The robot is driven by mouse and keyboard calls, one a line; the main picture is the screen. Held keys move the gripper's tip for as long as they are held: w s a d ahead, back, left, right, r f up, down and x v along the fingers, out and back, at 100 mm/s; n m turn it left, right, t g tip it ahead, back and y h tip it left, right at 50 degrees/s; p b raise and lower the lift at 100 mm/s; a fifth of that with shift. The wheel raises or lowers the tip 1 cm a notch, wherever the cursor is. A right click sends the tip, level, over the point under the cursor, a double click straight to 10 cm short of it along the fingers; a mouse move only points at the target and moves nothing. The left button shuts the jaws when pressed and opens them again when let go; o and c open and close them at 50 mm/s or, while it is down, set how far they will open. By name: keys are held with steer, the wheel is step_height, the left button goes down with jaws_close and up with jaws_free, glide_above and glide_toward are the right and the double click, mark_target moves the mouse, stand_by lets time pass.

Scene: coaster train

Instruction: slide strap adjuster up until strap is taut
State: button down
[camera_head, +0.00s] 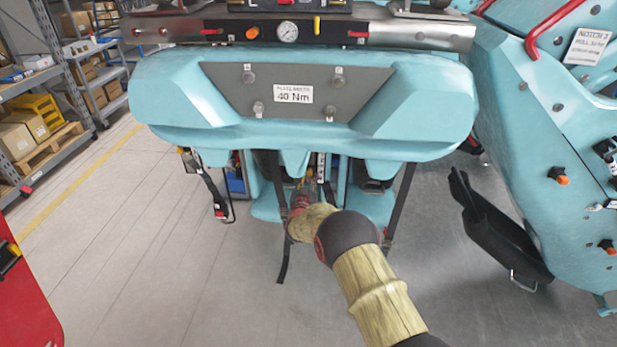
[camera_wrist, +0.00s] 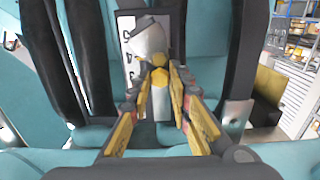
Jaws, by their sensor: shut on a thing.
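My gripper (camera_wrist: 160,88) points into the seat area, with its yellow fingers closed in around a silver metal piece (camera_wrist: 149,40), which looks like the strap adjuster. The piece sits in front of a white numbered scale (camera_wrist: 128,52) on a dark upright band. The fingers hide its lower part. In the head view my gripper (camera_head: 303,192) is beneath the teal overhang, partly hidden by my wrist. A black strap (camera_head: 279,185) runs down beside it, and its loose tail (camera_head: 285,262) hangs below the seat. I cannot tell how taut the strap is.
The teal front body (camera_head: 420,110) overhangs my arm closely. Another black strap (camera_head: 402,195) hangs to the right. A buckle on a strap (camera_head: 219,205) hangs at left. A black bucket-like part (camera_head: 500,240) and a teal car (camera_head: 540,150) stand right. The floor at left is clear.

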step_height(320, 180, up, 3)
steer(key=shift+r+p, duration=0.15)
steer(key=shift+p, duration=0.25)
steer(key=c, duration=1.7)
jaws_free()
steer(key=shift+o, duration=0.4)
steer(key=s, duration=1.2)
steer(key=shift+a, duration=0.25)
